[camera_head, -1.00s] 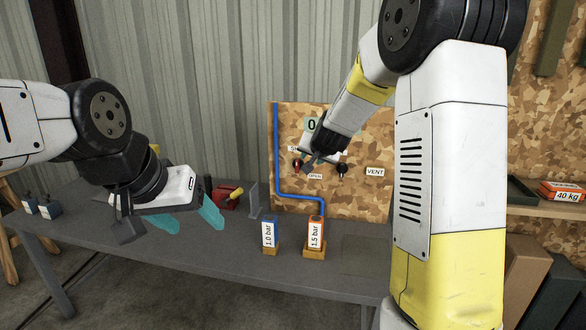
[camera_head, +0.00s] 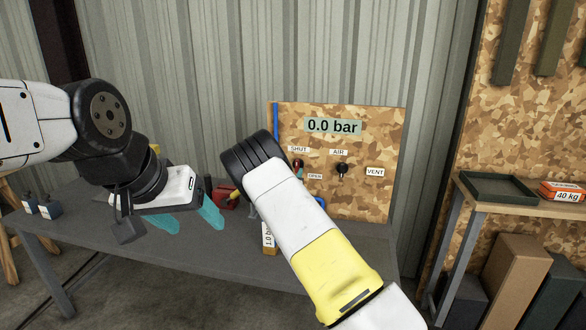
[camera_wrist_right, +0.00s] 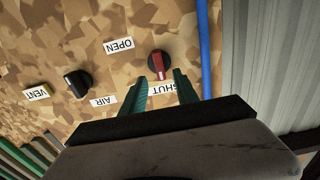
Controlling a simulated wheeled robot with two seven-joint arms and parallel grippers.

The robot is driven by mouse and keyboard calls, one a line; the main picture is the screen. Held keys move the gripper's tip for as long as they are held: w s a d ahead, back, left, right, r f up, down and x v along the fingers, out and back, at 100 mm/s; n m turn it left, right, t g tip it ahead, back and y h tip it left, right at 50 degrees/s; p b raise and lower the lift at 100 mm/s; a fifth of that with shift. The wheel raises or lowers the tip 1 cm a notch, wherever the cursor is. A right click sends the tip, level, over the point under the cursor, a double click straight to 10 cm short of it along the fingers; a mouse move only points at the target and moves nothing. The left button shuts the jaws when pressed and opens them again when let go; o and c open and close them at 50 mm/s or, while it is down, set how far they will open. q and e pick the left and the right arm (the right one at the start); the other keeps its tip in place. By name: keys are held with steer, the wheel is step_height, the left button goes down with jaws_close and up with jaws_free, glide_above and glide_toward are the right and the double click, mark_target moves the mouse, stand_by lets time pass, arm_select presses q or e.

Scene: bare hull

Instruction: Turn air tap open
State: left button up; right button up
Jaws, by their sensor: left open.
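The red tap (camera_head: 298,163) is on the camouflage-patterned panel (camera_head: 385,130), between the SHUT label (camera_head: 298,149) and the OPEN label (camera_head: 315,176). In the right wrist view, which is upside down, the red tap (camera_wrist_right: 160,65) has its handle towards SHUT. My right gripper (camera_wrist_right: 161,78) is open, its teal fingertips on either side of the handle; I cannot tell whether they touch it. In the head view my right arm mostly hides this gripper. The display (camera_head: 332,126) reads 0.0 bar. My left gripper (camera_head: 188,218) is open and empty over the bench.
A black knob (camera_head: 342,170) with AIR and VENT labels is right of the red tap. A blue pipe (camera_wrist_right: 204,50) runs close beside the tap. A 1.0 bar block (camera_head: 268,238) stands on the bench (camera_head: 180,255), partly behind my right arm. A shelf with a tray (camera_head: 500,188) is at right.

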mark_target(297, 166)
steer(key=x, duration=0.6)
steer(key=shift+f, duration=0.1)
steer(key=shift+s, duration=0.1)
steer(key=shift+c, duration=0.3)
jaws_close()
